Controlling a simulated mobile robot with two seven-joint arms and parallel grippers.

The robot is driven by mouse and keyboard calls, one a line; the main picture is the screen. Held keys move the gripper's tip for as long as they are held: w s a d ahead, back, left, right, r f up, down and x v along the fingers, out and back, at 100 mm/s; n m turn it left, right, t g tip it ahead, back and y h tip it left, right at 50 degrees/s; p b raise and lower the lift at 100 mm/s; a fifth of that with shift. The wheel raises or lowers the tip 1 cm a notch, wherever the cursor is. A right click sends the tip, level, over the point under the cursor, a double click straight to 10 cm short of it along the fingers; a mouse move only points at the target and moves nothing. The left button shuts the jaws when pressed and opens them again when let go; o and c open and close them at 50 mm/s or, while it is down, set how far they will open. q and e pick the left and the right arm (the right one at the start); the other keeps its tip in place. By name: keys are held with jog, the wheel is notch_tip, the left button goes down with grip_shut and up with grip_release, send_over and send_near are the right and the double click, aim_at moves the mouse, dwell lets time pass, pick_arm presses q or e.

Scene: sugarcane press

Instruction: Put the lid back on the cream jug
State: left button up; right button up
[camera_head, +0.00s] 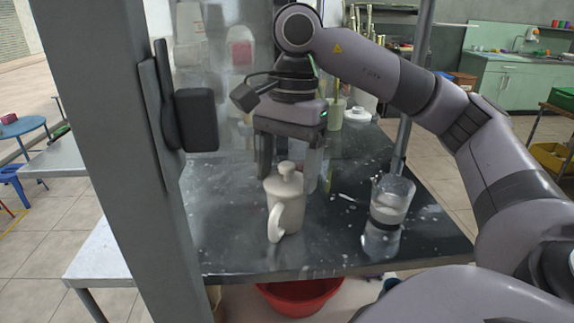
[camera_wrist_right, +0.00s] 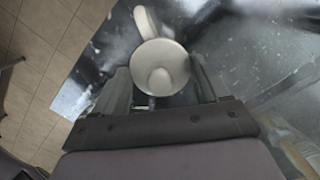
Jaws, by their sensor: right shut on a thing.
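The cream jug (camera_head: 286,212) stands upright on the dark metal table, its handle toward the front. Its lid (camera_head: 287,177), with a round knob, sits at the jug's mouth and looks level. My right gripper (camera_head: 288,182) points down over the jug with one finger on each side of the lid, shut on it. The right wrist view shows the lid (camera_wrist_right: 160,62) from above between the two fingers, with the jug's handle (camera_wrist_right: 148,22) beyond it. Any small gap between lid and jug rim cannot be made out. My left gripper is not in view.
A glass (camera_head: 392,198) with pale contents stands right of the jug. A white round object (camera_head: 357,116) lies farther back. A grey post (camera_head: 110,150) rises at the left. A red basin (camera_head: 300,296) sits below the table's front edge. The table between jug and glass is clear.

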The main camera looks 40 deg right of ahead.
dwell(0.8)
jog(key=o, duration=1)
jog(key=shift+o, duration=0.2)
jog(key=shift+r+p, duration=2.95)
jog(key=shift+r, duration=0.55)
grip_shut()
